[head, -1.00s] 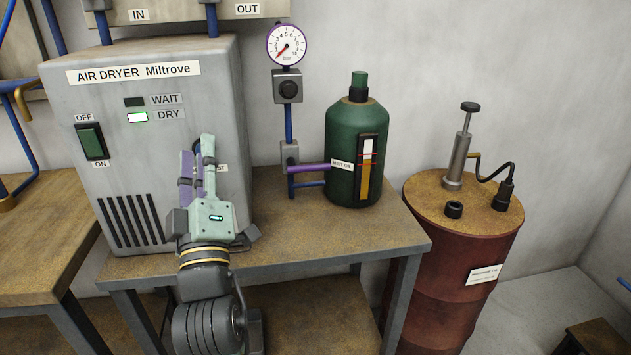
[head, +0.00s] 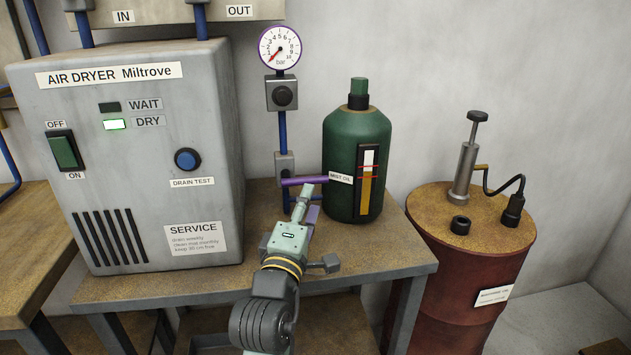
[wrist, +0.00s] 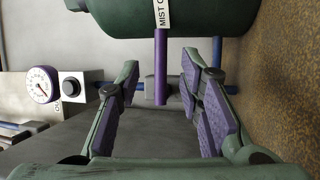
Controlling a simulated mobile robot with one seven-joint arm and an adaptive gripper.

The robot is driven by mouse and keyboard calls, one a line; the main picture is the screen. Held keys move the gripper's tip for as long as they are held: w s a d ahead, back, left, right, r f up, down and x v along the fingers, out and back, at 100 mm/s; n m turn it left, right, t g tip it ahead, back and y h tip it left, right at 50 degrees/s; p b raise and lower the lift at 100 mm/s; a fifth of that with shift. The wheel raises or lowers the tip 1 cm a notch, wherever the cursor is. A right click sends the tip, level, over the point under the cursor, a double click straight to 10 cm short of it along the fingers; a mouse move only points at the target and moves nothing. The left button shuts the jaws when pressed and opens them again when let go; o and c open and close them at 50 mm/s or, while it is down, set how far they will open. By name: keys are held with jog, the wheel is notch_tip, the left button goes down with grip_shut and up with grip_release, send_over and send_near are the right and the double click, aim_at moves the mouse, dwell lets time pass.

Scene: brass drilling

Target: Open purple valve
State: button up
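The purple valve lever (head: 304,181) runs level from a grey valve body (head: 284,166) on a blue pipe toward the green mist oil bottle (head: 357,175). The lever also shows in the wrist view (wrist: 160,65), between the fingers and beyond them. My gripper (head: 306,196) is just in front of and below the lever in the head view. In the wrist view my gripper (wrist: 166,85) is open, with purple pads on both fingers and nothing held. Whether a finger touches the lever cannot be told.
A grey air dryer (head: 140,150) stands left on the workbench (head: 200,285). A round gauge (head: 280,48), needle at low left, sits above a black knob (head: 284,95). A rusty drum (head: 465,270) with a pump stands right. The bench front is clear.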

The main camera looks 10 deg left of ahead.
aim_at(314, 183)
jog(key=w, duration=0.2)
jog(key=w+r+p, duration=0.1)
jog(key=w, duration=0.4)
jog(key=shift+w+d+r, duration=0.15)
jog(key=shift+w+d, duration=0.1)
jog(key=shift+w, duration=0.15)
jog(key=shift+c, duration=0.3)
grip_shut()
